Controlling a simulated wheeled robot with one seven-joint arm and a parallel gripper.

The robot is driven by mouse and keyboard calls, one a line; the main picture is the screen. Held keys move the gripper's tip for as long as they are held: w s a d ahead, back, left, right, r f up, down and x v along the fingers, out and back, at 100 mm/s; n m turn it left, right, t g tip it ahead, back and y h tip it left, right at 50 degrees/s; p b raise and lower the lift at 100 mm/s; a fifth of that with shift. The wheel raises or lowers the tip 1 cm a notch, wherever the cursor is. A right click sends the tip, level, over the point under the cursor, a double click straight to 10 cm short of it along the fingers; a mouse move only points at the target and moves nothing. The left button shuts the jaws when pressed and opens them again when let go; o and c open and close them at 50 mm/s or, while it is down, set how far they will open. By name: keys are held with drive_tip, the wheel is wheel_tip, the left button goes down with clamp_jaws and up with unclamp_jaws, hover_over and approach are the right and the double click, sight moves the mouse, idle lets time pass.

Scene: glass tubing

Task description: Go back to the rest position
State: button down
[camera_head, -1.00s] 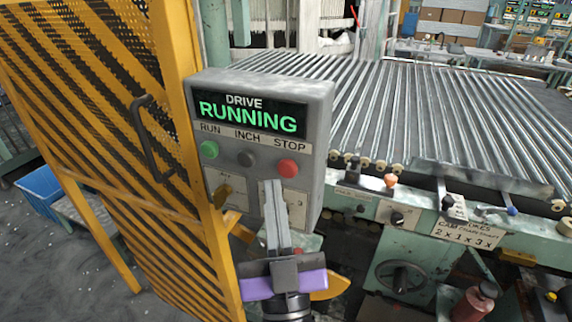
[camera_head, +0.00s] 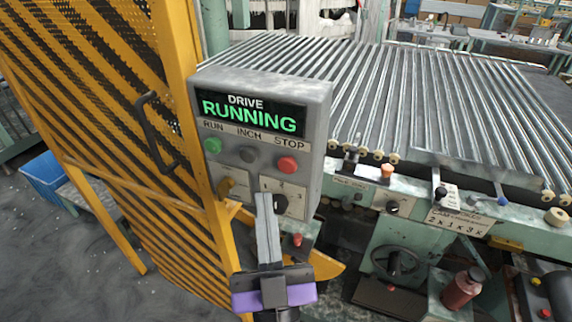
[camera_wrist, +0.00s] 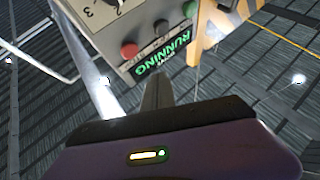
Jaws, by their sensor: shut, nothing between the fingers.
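My gripper (camera_head: 264,200) is shut and empty, its fingers pointing up just in front of the lower part of the grey drive control box (camera_head: 262,90). The fingers cover part of the box's lower edge. In the wrist view my gripper (camera_wrist: 157,82) points toward the box (camera_wrist: 140,30), which appears upside down; I cannot tell the exact gap.
A yellow mesh guard door (camera_head: 110,130) with a dark handle stands at the left. A bed of glass tubes on rollers (camera_head: 420,100) lies at the right. Below it are levers, a handwheel (camera_head: 397,262) and a red bottle (camera_head: 462,288). A blue bin (camera_head: 45,178) is at far left.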

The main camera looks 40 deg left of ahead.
drive_tip(key=shift+g, duration=0.3)
drive_tip(key=s+d+f+m+h, duration=0.15)
drive_tip(key=d+f, duration=0.25)
drive_tip(key=d, duration=0.4)
drive_tip(key=s+d+f+h, duration=0.2)
drive_tip(key=d+f+h, duration=0.15)
drive_tip(key=d, duration=0.55)
drive_tip(key=s+d+f+m+h, duration=0.15)
drive_tip(key=d+f, duration=0.25)
drive_tip(key=d, duration=0.4)
drive_tip(key=s+d+f+m+g+h, duration=0.1)
drive_tip(key=s+d+f+m+h, duration=0.2)
drive_tip(key=s+d+h, duration=0.2)
drive_tip(key=s+d+f+m+g+h, duration=0.1)
drive_tip(key=s+d+f+m+h, duration=0.2)
drive_tip(key=s+d+h, duration=0.3)
drive_tip(key=s+d, duration=0.4)
drive_tip(key=d, duration=0.1)
drive_tip(key=shift+s+d+g, duration=0.25)
drive_tip(key=shift+s+g, duration=0.1)
drive_tip(key=shift+g, duration=0.05)
idle(1.0)
